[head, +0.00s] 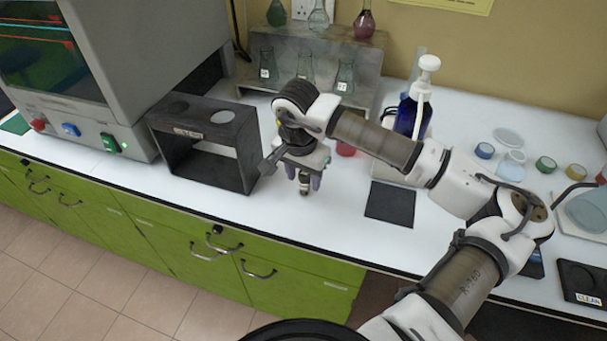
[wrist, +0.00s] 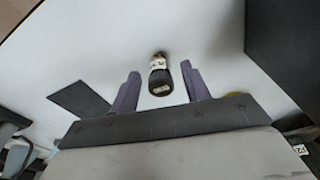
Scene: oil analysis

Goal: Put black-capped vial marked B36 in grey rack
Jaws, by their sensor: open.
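A small dark vial (wrist: 159,76) with a pale label stands on the white bench, between the two purple-grey fingers of my gripper (wrist: 163,84) in the wrist view. The fingers are open, with a gap on each side of the vial. Its label is too small to read. In the head view my gripper (head: 304,180) points down over the vial (head: 304,189), whose lower part shows below the fingers. The dark grey rack (head: 178,157), a box frame with round holes in its top, stands to the left of my gripper. Its dark side (wrist: 284,45) fills the right of the wrist view.
A black mat (head: 390,204) lies right of my gripper and also shows in the wrist view (wrist: 79,98). A metal shelf (head: 325,50) with flasks stands behind. A blue pump bottle (head: 408,112) stands behind my arm.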

